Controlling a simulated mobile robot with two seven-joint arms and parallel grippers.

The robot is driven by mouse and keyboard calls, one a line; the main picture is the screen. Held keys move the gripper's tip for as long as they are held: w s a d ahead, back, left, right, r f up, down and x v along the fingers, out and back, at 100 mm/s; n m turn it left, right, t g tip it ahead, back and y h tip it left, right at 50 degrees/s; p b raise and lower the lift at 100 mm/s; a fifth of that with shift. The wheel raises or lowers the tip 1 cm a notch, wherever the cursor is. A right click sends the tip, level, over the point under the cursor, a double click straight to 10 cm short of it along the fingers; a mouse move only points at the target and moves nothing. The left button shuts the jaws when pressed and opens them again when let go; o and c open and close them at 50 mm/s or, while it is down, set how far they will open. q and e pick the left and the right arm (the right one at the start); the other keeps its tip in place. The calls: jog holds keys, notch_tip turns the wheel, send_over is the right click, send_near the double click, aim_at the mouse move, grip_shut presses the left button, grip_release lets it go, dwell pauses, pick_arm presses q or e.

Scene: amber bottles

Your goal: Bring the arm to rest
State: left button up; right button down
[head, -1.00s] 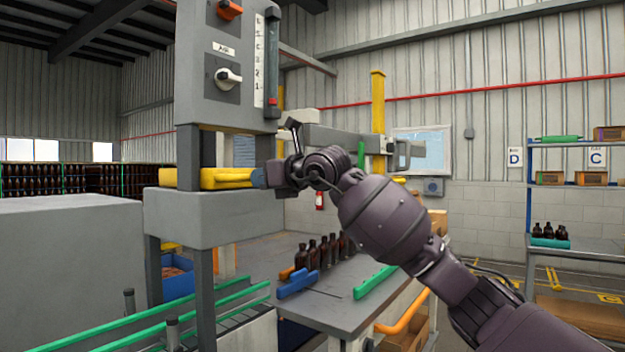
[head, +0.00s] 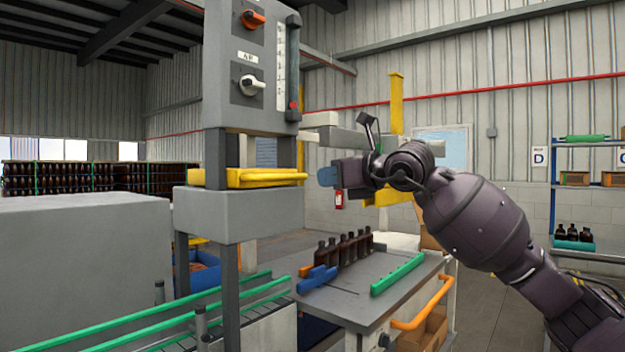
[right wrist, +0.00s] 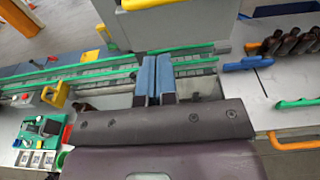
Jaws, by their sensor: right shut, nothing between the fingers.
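My right arm comes in from the lower right of the head view. Its gripper (head: 327,176) has blue fingertips and is pointed left, just right of the yellow bar's end on the grey machine; a small gap shows between them in the picture. In the right wrist view the two blue fingers (right wrist: 154,80) lie side by side, shut with nothing held. They appear over the green-railed conveyor. My left gripper is in neither view.
The grey machine (head: 240,215) carries a yellow bar (head: 265,177) and knobs above. Several amber bottles (head: 345,248) stand on a grey table (head: 350,308) with an orange handle (head: 425,310). Green rails (head: 215,308) run at lower left. A shelf (head: 590,215) stands at far right.

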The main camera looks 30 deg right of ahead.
jog(key=shift+s+d, duration=0.25)
jog(key=shift+s, duration=0.4)
